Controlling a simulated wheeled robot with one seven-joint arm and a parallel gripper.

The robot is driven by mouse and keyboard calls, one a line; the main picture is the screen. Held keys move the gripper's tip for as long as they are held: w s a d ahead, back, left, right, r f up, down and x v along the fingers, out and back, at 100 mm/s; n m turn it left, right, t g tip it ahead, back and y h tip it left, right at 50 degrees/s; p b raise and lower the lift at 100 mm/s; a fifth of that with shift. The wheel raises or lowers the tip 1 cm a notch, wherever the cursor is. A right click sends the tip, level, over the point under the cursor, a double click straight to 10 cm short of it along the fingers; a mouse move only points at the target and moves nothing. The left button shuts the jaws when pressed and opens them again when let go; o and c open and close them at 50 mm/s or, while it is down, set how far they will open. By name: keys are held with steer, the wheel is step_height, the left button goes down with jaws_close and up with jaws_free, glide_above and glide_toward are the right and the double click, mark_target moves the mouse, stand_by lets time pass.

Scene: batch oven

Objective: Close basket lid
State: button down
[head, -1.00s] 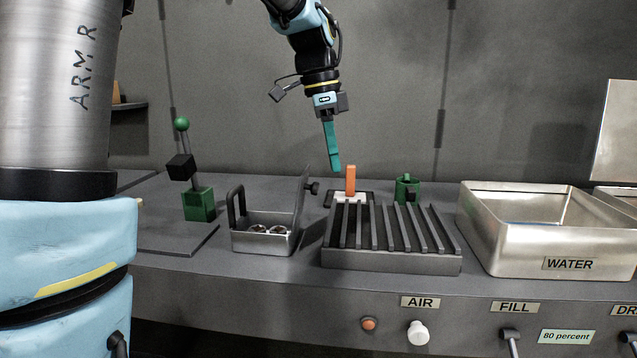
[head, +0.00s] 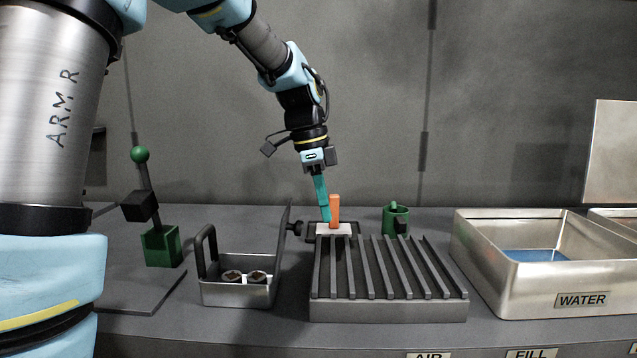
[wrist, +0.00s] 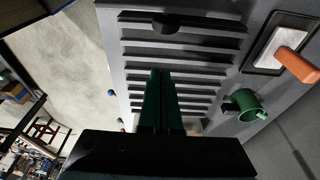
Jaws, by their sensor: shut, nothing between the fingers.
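The metal basket (head: 237,293) stands on the counter left of the slatted rack, with two round dark-topped parts (head: 245,277) inside. Its lid (head: 282,244) stands open, nearly upright on the right side, with a dark knob (head: 295,228) on its outer face. A black handle (head: 205,249) rises at the basket's left. My gripper (head: 325,217) is shut and empty, pointing down behind the rack, close to the orange handle and right of the lid. In the wrist view the closed green fingers (wrist: 163,75) show in front of the rack; the basket is not visible there.
A slatted rack (head: 388,311) stands right of the basket. Behind it are an orange handle (head: 335,208) on a pale block and a green cup (head: 396,217). A water tank (head: 500,280) is at right, a green-based lever (head: 161,246) at left.

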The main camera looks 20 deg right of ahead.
steer(key=shift+w+a+f+p, duration=0.35)
steer(key=shift+a+f+p, duration=0.2)
steer(key=shift+a, duration=0.25)
steer(key=shift+w+a+f+p, duration=0.35)
steer(key=shift+a+f+p, duration=0.1)
steer(key=shift+a+f, duration=0.25)
steer(key=shift+r, duration=0.15)
